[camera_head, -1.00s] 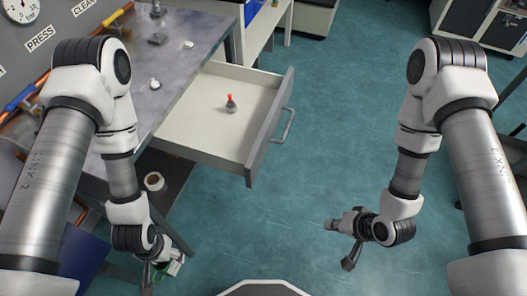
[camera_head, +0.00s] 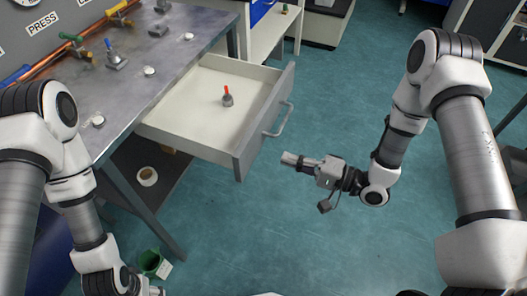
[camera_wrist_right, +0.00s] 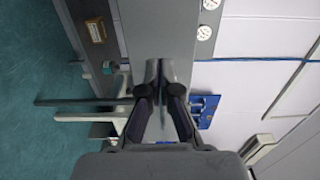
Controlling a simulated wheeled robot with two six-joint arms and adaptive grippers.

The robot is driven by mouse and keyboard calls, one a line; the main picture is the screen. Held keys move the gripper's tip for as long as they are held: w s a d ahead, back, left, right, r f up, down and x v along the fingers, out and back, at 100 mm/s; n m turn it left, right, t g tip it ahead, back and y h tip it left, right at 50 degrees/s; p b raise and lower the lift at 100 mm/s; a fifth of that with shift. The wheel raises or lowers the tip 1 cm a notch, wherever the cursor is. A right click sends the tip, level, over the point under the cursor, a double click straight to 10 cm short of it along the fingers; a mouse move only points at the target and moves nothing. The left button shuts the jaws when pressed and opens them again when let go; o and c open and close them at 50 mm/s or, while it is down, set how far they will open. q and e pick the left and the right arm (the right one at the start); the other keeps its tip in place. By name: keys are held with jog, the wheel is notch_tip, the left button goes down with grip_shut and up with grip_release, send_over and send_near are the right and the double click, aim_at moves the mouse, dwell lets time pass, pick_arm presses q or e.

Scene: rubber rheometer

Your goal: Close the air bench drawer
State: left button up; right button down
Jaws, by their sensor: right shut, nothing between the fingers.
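The air bench drawer (camera_head: 200,112) is pulled out from the grey metal bench (camera_head: 165,55) in the head view. Its grey front carries a bar handle (camera_head: 279,121). A small grey object with a red top (camera_head: 227,96) stands inside the drawer. My right gripper (camera_head: 285,157) is shut and empty, just below and in front of the drawer front, apart from it, pointing left. It also shows shut in the right wrist view (camera_wrist_right: 155,65). My left arm is at the lower left of the head view, and its gripper's fingers are cut off by the bottom edge.
Taps and small round discs sit on the bench top. A roll of tape (camera_head: 147,176) lies on the shelf under the bench, and a green bin (camera_head: 150,262) stands on the floor. The teal floor right of the drawer is clear.

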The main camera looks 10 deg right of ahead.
aim_at(254, 148)
jog(key=x, duration=0.7)
jog(key=shift+w+a, duration=0.1)
jog(key=shift+a, duration=0.05)
pick_arm(q)
jog(key=shift+r, duration=0.1)
pick_arm(e)
jog(key=shift+w, duration=0.1)
